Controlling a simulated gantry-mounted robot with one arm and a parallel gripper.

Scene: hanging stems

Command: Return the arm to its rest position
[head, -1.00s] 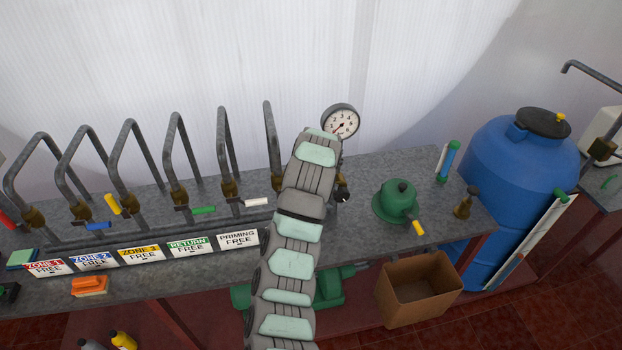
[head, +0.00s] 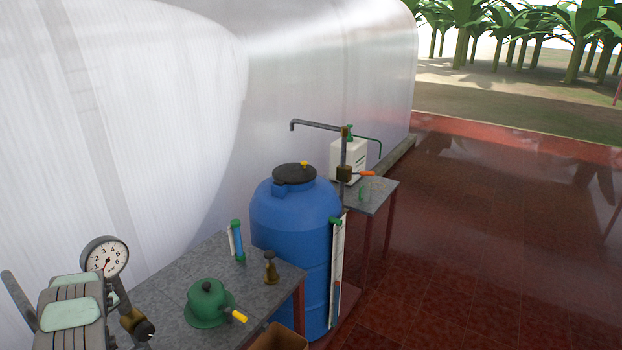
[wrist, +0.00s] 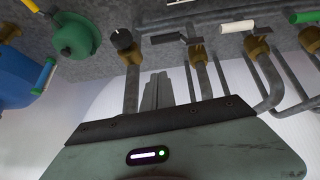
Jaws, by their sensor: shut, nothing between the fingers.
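My gripper (wrist: 157,80) shows in the wrist view as two grey fingers close together, with nothing between them. Past the fingertips are the grey pipes and the brass valves of the bench. In the head view only part of my arm shows at the lower left, and the fingers are hidden. My arm is beside the pressure gauge (head: 105,257).
A green domed device (head: 207,302) with a yellow handle and a small brass fitting (head: 270,268) stand on the grey bench (head: 172,288). A blue tank (head: 290,222) is behind the bench end. A cardboard box (head: 278,338) is below. The red tiled floor at right is clear.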

